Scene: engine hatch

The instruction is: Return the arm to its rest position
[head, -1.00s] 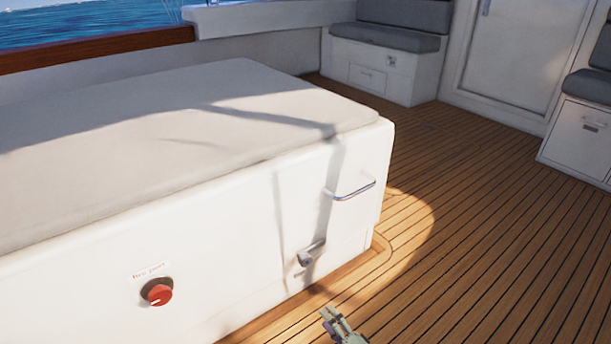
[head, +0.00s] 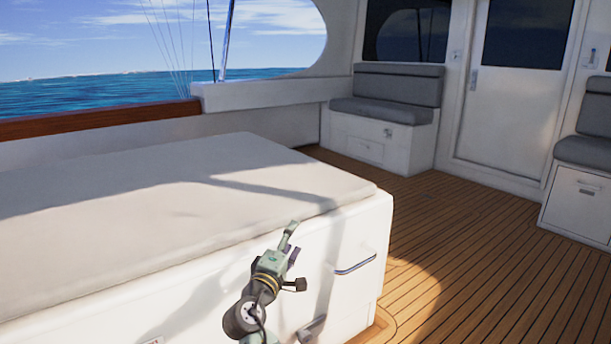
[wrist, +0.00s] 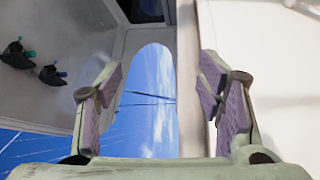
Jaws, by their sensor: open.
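My gripper (head: 290,240) points upward in the head view, in front of the near right part of the white engine box (head: 345,288) with its pale cushion top (head: 130,200). It looks empty. In the wrist view, the two purple-padded fingers (wrist: 160,88) stand wide apart with only sky and cabin wall seen between them. My wrist and forearm hide part of the box front.
A metal handle (head: 356,265) and a latch (head: 312,328) are on the box front, close to my arm. Grey-cushioned seats (head: 392,105) and a white door (head: 512,110) stand at the back. The teak deck (head: 460,240) to the right is clear.

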